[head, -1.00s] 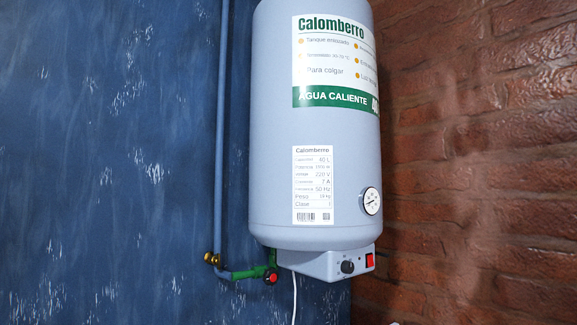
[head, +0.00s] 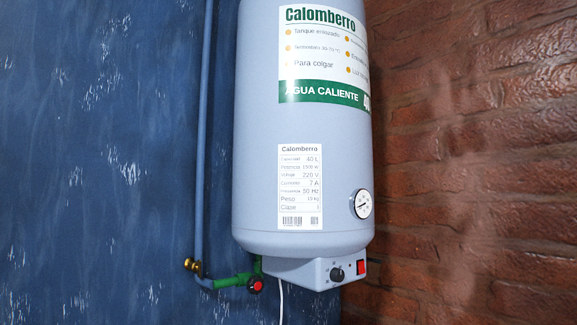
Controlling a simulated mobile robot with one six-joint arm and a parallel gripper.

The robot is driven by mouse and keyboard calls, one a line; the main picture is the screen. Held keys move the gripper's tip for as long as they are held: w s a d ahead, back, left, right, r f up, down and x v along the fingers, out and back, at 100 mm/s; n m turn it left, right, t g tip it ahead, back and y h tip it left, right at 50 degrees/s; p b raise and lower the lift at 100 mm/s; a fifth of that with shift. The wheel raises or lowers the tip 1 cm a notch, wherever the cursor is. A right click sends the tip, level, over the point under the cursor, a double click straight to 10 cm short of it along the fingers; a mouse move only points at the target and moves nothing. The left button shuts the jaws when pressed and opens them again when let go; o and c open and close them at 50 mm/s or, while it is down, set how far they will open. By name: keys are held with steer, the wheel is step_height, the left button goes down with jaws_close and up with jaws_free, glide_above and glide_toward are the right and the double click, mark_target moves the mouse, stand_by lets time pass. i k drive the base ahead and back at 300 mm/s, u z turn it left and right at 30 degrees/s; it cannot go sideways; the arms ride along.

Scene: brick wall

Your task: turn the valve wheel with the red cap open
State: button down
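The valve wheel with the red cap (head: 257,285) is small and dark-rimmed. It sits on a green pipe fitting (head: 232,281) below the left underside of the water heater, in the lower middle of the head view. Its red cap faces the camera. My gripper is not in view, and nothing of mine touches the wheel.
The grey-blue water heater (head: 300,120) hangs above the valve. Its control box (head: 310,272) with a black knob (head: 336,274) and red switch (head: 361,267) is right of the wheel. A brass fitting (head: 191,265) is to the left. A white cable (head: 281,300) hangs close by.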

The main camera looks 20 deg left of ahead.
mark_target(255, 284)
steer(key=z, duration=0.4)
steer(key=k, duration=1.05)
steer(key=u, duration=0.65)
steer(key=i, duration=0.55)
steer(key=u, duration=0.1)
